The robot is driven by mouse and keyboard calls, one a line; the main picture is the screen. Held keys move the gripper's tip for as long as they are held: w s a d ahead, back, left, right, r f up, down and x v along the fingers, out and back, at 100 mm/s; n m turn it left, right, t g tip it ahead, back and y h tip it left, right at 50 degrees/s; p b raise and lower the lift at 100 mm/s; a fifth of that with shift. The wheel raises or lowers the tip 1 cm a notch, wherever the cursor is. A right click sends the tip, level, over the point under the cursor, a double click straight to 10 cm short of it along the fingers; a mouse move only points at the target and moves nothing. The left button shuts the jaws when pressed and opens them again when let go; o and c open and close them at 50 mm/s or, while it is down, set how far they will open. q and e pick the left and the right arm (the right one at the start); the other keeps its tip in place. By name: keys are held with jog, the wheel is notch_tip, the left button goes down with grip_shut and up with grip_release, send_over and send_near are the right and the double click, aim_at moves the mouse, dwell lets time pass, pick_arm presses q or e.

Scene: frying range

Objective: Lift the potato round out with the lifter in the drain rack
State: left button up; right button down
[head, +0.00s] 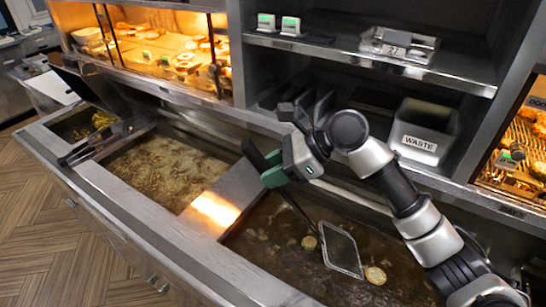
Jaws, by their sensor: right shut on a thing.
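The lifter's flat rectangular head (341,248), with a pale metal rim, slants down at the oil. A golden potato round (375,275) floats just right of the head's lower end, apart from it in the picture. Another small round (309,242) is close to the left side of the head. I cannot tell whether anything lies on the head. My left gripper is not in view. I cannot make out a drain rack for certain.
The right vat (270,280) holds brown oil. A steel divider (214,211) separates it from the bubbling left vat (160,172). A WASTE bin (421,141) stands on the shelf behind. Heated food cabinets (165,50) are at the back left and far right.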

notch_tip(320, 180, down, 2)
jog(key=shift+s+f, duration=0.1)
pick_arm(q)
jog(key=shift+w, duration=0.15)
pick_arm(e)
jog(key=d+f+h, duration=0.2)
jog(key=d+f, duration=0.1)
jog(key=f, duration=1)
jog(key=d+f+h, duration=0.2)
jog(key=d+f, duration=0.1)
jog(key=f, duration=1)
jog(key=shift+w+d+f, duration=0.2)
jog(key=shift+w+d, duration=0.1)
jog(key=shift+w, duration=0.05)
